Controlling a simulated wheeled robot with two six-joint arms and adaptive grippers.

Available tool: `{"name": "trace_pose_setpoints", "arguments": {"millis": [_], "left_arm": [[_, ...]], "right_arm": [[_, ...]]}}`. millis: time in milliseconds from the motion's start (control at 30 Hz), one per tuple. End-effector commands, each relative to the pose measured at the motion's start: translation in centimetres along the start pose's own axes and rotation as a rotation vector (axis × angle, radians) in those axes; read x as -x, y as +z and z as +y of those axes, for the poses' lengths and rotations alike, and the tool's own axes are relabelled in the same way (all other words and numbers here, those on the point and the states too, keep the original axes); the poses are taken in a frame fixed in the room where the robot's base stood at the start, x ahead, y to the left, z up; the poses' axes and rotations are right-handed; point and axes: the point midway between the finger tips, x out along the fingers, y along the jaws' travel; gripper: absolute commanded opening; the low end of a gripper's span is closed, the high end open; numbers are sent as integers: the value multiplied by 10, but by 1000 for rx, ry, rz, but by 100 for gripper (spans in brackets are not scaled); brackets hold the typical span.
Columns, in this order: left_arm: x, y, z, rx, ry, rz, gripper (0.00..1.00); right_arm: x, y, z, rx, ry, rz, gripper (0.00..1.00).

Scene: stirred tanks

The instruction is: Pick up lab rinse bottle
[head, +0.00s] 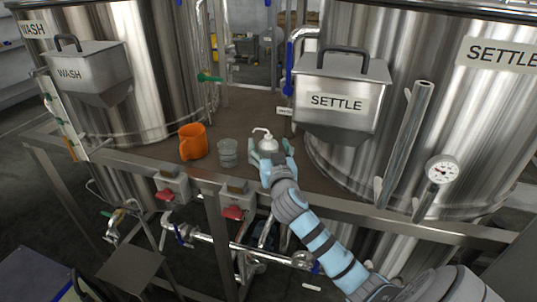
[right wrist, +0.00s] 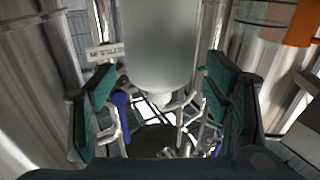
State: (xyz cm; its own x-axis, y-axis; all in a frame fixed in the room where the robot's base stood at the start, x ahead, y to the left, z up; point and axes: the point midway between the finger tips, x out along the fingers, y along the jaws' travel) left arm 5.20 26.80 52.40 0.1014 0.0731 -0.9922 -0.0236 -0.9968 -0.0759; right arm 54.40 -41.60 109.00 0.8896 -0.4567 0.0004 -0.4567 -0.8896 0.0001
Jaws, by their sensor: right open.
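The lab rinse bottle (head: 267,143) is white with a bent spout and stands upright on the brown deck between the two tanks. My right gripper (head: 271,158) is at the bottle in the head view, and its fingers partly hide the bottle's lower body. In the right wrist view the pale bottle (right wrist: 160,45) shows between the two green-padded fingers of the open gripper (right wrist: 160,98). Gaps show on both sides of it, so the fingers appear not to touch it. My left gripper is not in view.
A clear beaker (head: 228,154) and an orange jug (head: 193,142) stand left of the bottle. The SETTLE tank (head: 425,60) with its hopper (head: 338,92) is close on the right, the WASH tank (head: 150,60) on the left. Red-handled valves (head: 235,212) and pipes lie below the deck's front rail.

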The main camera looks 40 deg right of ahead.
Motion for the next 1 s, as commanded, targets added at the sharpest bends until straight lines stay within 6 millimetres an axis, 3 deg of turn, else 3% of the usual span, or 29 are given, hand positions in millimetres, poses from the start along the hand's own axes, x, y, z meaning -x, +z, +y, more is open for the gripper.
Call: {"name": "trace_pose_setpoints", "arguments": {"millis": [167, 567, 833, 1000], "left_arm": [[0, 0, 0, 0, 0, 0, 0], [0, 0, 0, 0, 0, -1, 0], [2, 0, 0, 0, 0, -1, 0], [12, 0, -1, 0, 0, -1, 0]], "right_arm": [[-1, 0, 0, 0, 0, -1, 70], [0, 0, 0, 1, -1, -1, 9], [-1, -7, 0, 1, -1, 3, 9], [-1, -48, 0, -1, -1, 7, 9]]}}
